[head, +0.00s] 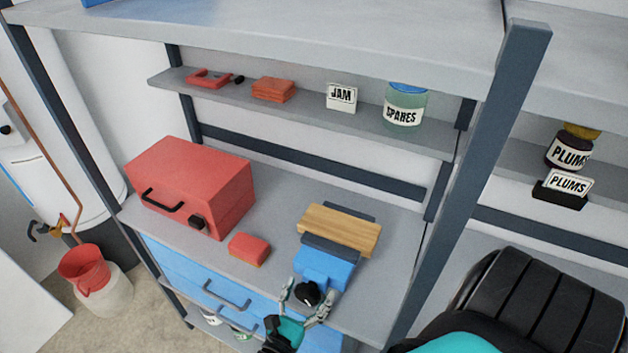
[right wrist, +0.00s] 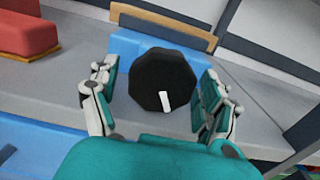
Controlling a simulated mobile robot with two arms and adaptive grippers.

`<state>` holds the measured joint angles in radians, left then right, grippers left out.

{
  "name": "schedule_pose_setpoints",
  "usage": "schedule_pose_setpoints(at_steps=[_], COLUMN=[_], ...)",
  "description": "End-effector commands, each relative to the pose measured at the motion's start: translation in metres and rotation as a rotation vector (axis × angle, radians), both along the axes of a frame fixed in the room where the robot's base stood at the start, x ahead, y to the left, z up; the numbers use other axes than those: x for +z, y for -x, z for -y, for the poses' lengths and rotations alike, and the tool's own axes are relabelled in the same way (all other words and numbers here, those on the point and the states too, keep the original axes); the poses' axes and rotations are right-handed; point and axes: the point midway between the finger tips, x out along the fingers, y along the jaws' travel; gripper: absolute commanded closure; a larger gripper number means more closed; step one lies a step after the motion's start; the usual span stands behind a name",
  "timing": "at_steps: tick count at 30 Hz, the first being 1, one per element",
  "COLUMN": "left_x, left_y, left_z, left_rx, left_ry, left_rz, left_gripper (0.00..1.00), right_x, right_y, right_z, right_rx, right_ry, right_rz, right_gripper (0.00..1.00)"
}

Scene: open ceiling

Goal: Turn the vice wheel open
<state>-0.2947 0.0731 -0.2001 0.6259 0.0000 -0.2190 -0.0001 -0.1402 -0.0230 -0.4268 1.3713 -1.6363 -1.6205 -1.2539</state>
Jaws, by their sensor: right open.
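The blue vice (head: 322,268) sits at the front edge of the workbench, with dark jaws and a wooden board (head: 340,230) between them. Its black wheel (head: 307,293) faces the front. In the right wrist view the wheel (right wrist: 162,80) is a black many-sided knob with a white mark pointing down and slightly right. My right gripper (head: 306,304) is open, with one finger on each side of the wheel. In the right wrist view the gripper's fingers (right wrist: 157,97) stand close to the wheel; I cannot tell whether they touch it. My left gripper is not in view.
A red toolbox (head: 190,187) and a small red block (head: 249,249) stand left of the vice on the bench (head: 275,205). Blue drawers with handles (head: 227,296) are below. A shelf upright (head: 470,180) rises to the right of the vice.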

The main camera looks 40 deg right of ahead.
Motion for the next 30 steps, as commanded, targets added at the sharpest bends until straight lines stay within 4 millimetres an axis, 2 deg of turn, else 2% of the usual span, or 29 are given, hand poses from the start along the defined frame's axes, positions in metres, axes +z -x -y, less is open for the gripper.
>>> schedule_pose_setpoints(at_steps=[9,22,26,30], left_x=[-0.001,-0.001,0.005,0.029], left_y=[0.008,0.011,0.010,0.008], left_z=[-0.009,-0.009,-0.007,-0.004], left_rx=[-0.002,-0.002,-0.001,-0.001], left_ry=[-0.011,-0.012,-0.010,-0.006], left_rz=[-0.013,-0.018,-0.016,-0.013], left_gripper=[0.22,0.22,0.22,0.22], right_x=[0.000,0.000,0.003,0.008], right_y=[0.001,0.001,0.000,0.000], right_z=[-0.001,0.000,0.000,0.000], right_rx=[0.000,-0.001,-0.002,-0.002], right_ry=[0.000,0.000,0.010,0.057], right_rz=[0.000,0.000,-0.023,-0.134], right_gripper=[0.21,0.77,0.77,0.77])
